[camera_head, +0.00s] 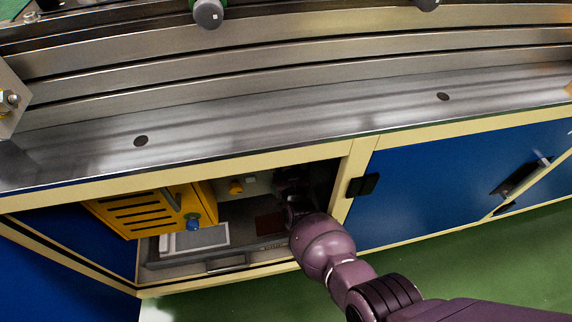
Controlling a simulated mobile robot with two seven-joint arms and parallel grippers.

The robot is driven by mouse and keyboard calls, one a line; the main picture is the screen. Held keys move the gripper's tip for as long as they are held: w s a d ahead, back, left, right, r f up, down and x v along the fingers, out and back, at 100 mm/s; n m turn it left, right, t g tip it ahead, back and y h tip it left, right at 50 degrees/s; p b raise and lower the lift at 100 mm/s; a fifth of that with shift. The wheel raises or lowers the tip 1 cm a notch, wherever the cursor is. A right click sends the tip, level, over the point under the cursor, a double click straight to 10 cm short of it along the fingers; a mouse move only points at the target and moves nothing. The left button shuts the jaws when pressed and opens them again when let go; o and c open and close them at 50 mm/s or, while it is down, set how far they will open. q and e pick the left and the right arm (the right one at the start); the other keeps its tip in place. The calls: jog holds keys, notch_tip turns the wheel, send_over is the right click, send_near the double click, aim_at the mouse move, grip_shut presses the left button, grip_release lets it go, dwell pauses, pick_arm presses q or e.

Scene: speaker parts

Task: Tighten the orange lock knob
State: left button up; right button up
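A small orange knob (236,187), which looks like the lock knob, sits at the back inside the open cabinet under the bench. A pale fitting (250,178) is just to its right. My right arm comes in from the lower right and reaches into the cabinet opening. My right gripper (289,182) is in the dark right part of the cabinet, to the right of the orange knob and apart from it in the picture. Its fingers are too dark and partly hidden to tell whether they are open. My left gripper is out of view.
A yellow slotted box (150,211) with a blue knob (193,222) fills the cabinet's left side. A grey tray (165,263) holds a pale flat panel (204,238) and a dark red piece (269,224). The metal bench edge (300,140) overhangs the opening. Blue doors (450,185) flank it.

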jog(key=shift+f+m, duration=0.1)
jog(key=shift+m, duration=0.2)
jog(key=shift+a+m+b, duration=0.1)
jog(key=shift+m+b, duration=0.95)
jog(key=shift+m, duration=2.05)
jog(key=o, duration=0.9)
jog(key=shift+s, duration=0.1)
